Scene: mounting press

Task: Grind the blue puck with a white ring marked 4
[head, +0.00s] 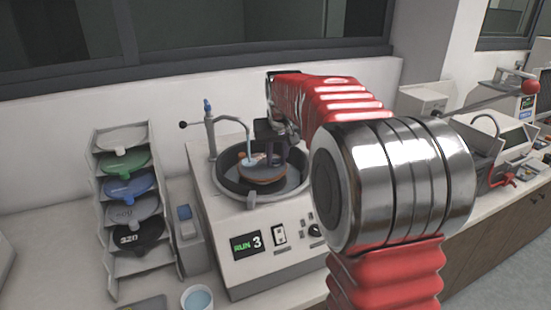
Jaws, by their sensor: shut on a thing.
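The grinder (255,225) is a pale bench machine with a dark round bowl, and its display (246,246) reads RUN 3. A brownish disc (262,178) lies in the bowl. My gripper (266,162) reaches down into the bowl from the right, its fingers shut on a puck just over the disc. The puck is small and mostly hidden by the fingers; its ring and number cannot be read. A thin bluish water stream runs from the tap (212,130) beside it.
A rack (105,225) at left holds several discs in white, green, blue, grey and black, the black one marked 520. A cup of bluish liquid (197,299) stands in front of the grinder. A press-like machine with a red-knobbed lever (529,88) stands at right.

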